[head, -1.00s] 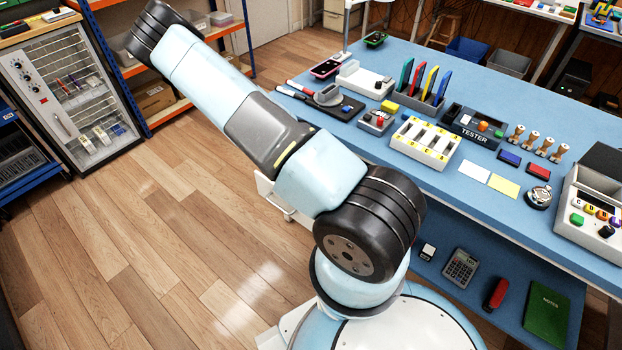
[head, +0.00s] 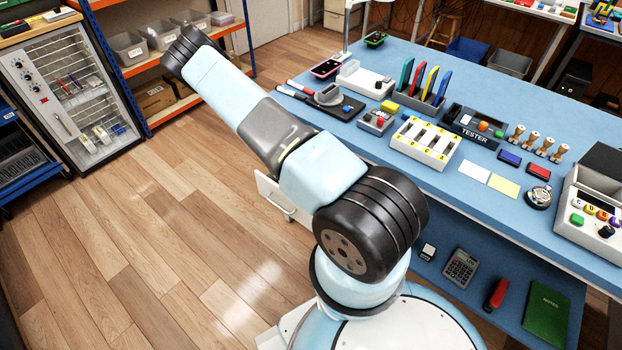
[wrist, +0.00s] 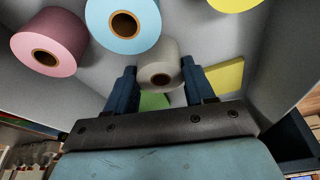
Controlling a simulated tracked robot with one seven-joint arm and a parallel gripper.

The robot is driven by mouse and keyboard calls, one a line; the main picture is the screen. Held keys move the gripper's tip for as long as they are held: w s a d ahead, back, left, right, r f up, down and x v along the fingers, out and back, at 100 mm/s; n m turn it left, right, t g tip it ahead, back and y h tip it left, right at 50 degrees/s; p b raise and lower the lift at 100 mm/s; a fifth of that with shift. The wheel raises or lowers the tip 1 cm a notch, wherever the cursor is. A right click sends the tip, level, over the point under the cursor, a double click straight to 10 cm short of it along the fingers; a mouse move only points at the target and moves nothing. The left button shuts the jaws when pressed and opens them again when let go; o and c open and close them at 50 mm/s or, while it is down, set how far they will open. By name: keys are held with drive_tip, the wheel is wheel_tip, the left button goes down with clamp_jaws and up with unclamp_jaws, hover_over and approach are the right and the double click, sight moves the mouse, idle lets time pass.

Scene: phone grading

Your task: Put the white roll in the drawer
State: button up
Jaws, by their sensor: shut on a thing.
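My gripper (wrist: 160,70) shows in the wrist view, its two dark blue fingers shut on the white roll (wrist: 158,76), one finger on each side. The roll's brown core faces the camera. The roll is inside or just over a light grey-walled space that looks like the drawer's inside (wrist: 215,35). In the head view the drawer (head: 270,190), with a white front and a bar handle, stands out from under the blue bench, partly behind my arm. My gripper and the roll are hidden in the head view.
In the wrist view a pink roll (wrist: 48,42) and a blue roll (wrist: 124,22) lie beside the white one. A flat yellow piece (wrist: 226,76) and a green piece (wrist: 153,101) lie near the fingers. The bench (head: 400,220) holds several devices.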

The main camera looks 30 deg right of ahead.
drive_tip(key=o, duration=1.1)
drive_tip(key=shift+c, duration=0.2)
